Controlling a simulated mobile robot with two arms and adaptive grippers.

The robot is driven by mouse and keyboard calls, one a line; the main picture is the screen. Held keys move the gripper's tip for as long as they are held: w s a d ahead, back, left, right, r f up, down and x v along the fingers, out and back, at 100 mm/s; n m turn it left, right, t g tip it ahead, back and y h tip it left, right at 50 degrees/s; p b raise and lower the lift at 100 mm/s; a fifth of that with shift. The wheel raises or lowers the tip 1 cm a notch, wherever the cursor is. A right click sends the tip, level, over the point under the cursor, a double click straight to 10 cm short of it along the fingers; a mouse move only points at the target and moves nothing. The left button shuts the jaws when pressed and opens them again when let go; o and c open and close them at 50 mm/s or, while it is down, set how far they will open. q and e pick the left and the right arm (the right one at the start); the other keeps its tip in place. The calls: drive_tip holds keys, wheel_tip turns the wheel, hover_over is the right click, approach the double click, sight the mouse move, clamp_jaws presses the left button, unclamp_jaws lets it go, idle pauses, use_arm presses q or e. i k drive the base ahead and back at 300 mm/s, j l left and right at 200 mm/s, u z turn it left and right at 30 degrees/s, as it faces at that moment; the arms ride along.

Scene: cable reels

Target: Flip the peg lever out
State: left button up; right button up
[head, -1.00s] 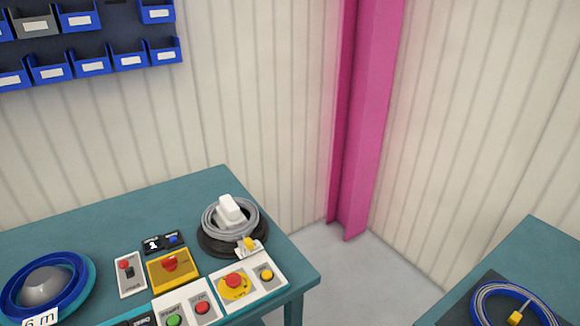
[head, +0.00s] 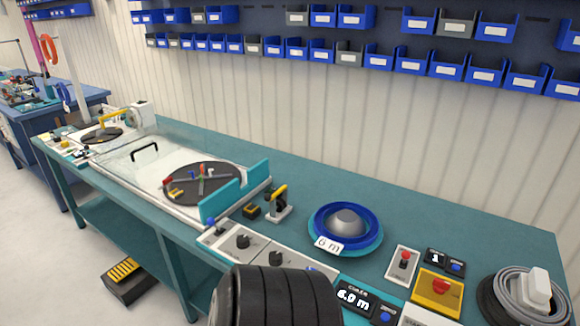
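In the head view, a dark round plate (head: 186,194) with small pegs lies flat on a white board at centre left. A small blue-knobbed lever (head: 212,222) stands on a panel in front of the plate. Neither of my grippers is in view.
A teal upright plate (head: 220,202) stands right of the round plate, and a clear cover with a black handle (head: 144,151) left of it. A blue ring (head: 319,229), control boxes (head: 437,287) and a grey cable coil (head: 497,289) lie to the right. A black ribbed object (head: 275,297) blocks the bottom centre.

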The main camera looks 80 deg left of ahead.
sight(211, 222)
drive_tip(key=k+u, duration=0.1)
drive_tip(key=u, duration=3)
